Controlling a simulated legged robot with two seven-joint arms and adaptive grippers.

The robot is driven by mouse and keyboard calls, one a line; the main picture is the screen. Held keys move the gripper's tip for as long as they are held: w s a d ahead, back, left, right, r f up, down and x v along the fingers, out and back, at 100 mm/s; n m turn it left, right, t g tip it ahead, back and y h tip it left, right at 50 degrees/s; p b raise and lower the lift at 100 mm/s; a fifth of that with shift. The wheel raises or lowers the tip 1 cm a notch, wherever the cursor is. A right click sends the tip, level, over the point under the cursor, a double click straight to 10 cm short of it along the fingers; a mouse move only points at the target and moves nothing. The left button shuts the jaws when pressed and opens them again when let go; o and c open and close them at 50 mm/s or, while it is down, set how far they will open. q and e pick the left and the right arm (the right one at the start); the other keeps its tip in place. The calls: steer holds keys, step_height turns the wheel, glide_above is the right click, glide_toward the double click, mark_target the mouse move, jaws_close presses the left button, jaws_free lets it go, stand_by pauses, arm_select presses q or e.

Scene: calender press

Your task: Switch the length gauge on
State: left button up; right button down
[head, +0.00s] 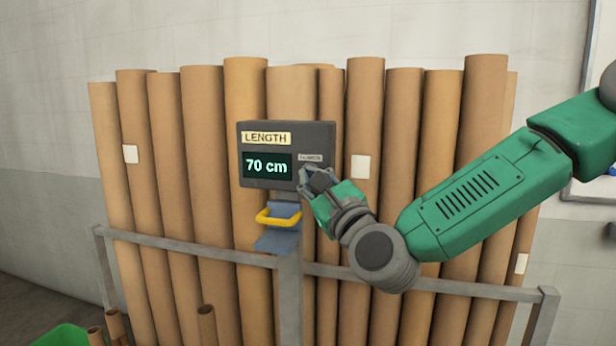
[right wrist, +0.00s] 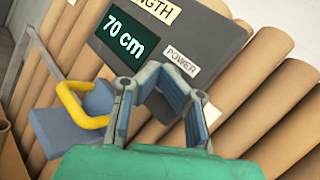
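The length gauge (head: 287,155) is a dark grey box with a yellow LENGTH label and a lit display (head: 267,167) reading 70 cm. The display also shows in the right wrist view (right wrist: 124,38). A small white POWER label (right wrist: 182,61) is on the gauge's right side. My right gripper (head: 311,176) is at the gauge's lower right, just below that label. Its fingertips (right wrist: 157,69) come together with nothing seen between them. Any switch under the label is hidden behind the fingers, and I cannot tell whether they touch the face. My left gripper is not in view.
A yellow handle (head: 278,218) on a blue bracket (head: 278,241) sits below the gauge. Several brown cardboard tubes (head: 205,170) stand behind, held by a grey rail (head: 190,245). A green container (head: 58,338) shows at the lower left.

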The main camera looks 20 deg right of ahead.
steer(key=shift+d, duration=0.1)
steer(key=s+a+b, duration=0.1)
steer(key=s+a, duration=0.2)
steer(key=s, duration=0.2)
steer(key=shift+a, duration=0.35)
stand_by(0.5)
